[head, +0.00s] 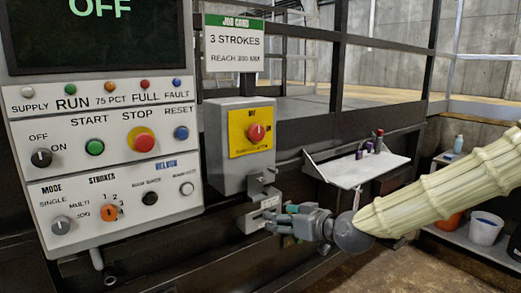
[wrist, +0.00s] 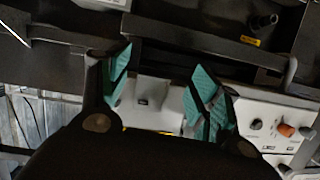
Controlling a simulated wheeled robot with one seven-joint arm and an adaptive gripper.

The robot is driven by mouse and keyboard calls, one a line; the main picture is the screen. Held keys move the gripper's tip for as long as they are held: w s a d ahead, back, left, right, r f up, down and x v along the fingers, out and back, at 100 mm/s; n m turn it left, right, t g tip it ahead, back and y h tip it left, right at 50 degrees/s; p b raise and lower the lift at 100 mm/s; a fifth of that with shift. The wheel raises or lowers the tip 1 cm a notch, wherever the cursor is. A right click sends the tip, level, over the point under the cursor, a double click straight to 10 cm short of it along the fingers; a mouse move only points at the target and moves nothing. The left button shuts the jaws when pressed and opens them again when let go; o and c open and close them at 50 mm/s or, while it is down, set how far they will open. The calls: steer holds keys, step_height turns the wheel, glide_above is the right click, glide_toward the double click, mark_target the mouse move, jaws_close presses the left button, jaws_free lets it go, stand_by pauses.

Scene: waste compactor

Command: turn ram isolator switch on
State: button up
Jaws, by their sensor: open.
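The likely ram isolator switch is a red rotary knob (head: 257,132) on a yellow plate (head: 238,146), on the front of a grey box (head: 226,165). Small text above the knob appears to read OFF; the lower label is too blurred to read. My gripper (head: 276,221) is below and slightly right of the box, apart from the knob. In the wrist view my gripper (wrist: 160,68) is open, its teal-padded fingers spread with nothing held. A pale grey box (wrist: 157,100) shows beyond and between them, with a yellow strip along its lower edge; the knob is hidden there.
A control panel (head: 110,98) with buttons and knobs stands left; its screen (head: 100,45) reads OFF. A metal bracket (head: 262,188) hangs below the box, close to my gripper. A job card (head: 234,42) is above. A white shelf (head: 350,168) with small bottles and dark railings are right.

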mark_target(260, 133)
step_height(260, 133, up, 21)
steer(key=n+t+y, duration=0.3)
steer(key=shift+w+d+p+x, duration=0.1)
steer(key=shift+p+x, duration=0.45)
steer(key=shift+x, duration=2)
steer(key=shift+w+d+p+x, duration=0.15)
steer(key=shift+p+x, duration=0.4)
steer(key=shift+x, duration=2)
steer(key=shift+f+g, duration=0.15)
steer(key=shift+g, duration=0.15)
steer(key=shift+c, duration=0.3)
steer(key=c, duration=1)
